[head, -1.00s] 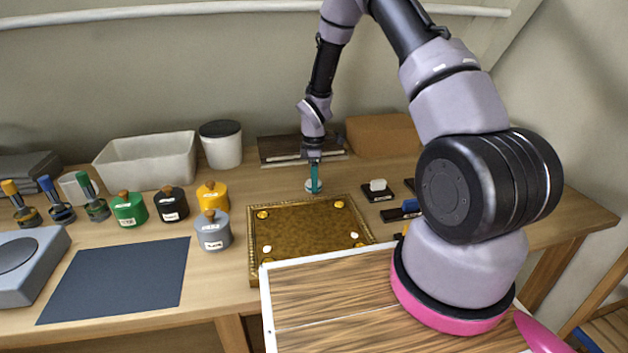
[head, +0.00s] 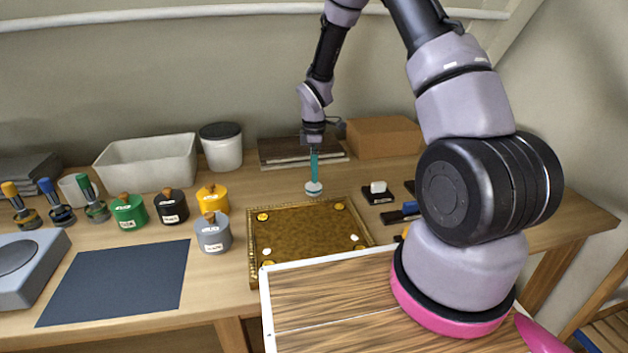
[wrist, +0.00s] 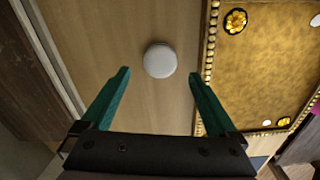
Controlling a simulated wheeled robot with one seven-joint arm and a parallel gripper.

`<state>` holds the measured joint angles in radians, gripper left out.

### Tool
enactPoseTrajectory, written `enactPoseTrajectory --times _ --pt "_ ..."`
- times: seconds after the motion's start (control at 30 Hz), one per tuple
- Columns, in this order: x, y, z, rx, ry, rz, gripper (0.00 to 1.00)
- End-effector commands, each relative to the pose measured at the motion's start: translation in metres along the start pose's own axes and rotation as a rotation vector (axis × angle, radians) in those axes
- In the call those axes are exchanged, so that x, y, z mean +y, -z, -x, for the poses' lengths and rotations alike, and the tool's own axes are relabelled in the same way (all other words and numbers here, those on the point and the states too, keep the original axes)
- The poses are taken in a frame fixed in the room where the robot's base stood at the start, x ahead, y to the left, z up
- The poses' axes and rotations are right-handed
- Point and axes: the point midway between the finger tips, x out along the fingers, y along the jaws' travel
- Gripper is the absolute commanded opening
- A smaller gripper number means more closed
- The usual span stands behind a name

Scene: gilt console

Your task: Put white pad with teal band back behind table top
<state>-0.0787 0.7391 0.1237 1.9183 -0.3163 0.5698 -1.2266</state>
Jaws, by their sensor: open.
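The white pad (head: 314,188) stands on the wooden table just behind the back edge of the gilt table top (head: 308,228). In the wrist view the pad (wrist: 160,60) shows as a plain white round top; I cannot make out its teal band. My gripper (head: 314,168) points down above the pad, with its teal fingers (wrist: 159,74) open and apart. In the wrist view the pad lies between and a little beyond the fingertips, touching neither. The gilt beaded rim (wrist: 208,70) runs to the right of the pad.
Behind my gripper lie dark stacked boards (head: 280,150) and a brown box (head: 382,137). A white block on a black base (head: 377,191) stands to the right. Several lidded pots, including a grey one (head: 213,235), stand left of the gilt top. Bare wood surrounds the pad.

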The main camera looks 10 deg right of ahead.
Motion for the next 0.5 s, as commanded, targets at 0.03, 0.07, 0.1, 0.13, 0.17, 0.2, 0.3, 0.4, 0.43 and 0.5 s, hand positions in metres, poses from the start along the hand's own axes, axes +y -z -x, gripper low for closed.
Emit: enactPoseTrajectory --times 0.03,0.07,0.1,0.13,0.17,0.2,0.3,0.4,0.43,0.5 --pt "0.001 0.000 0.013 0.001 -0.004 -0.001 0.94" --pt "0.001 0.000 0.019 0.001 -0.004 -0.001 0.94" --pt "0.001 0.000 0.027 0.001 -0.003 -0.002 0.94" --pt "0.001 0.000 0.033 0.001 -0.003 -0.002 0.94" --pt "0.001 0.000 0.038 0.001 -0.003 -0.002 0.94" --pt "0.000 0.000 0.045 0.001 -0.002 -0.001 0.94" --pt "0.000 0.000 0.058 0.000 -0.002 0.000 0.94" --pt "0.000 0.000 0.064 -0.001 0.000 0.000 0.94" --pt "0.000 0.000 0.066 -0.001 0.000 0.000 0.94" --pt "0.000 0.000 0.068 -0.001 0.000 0.000 0.94"
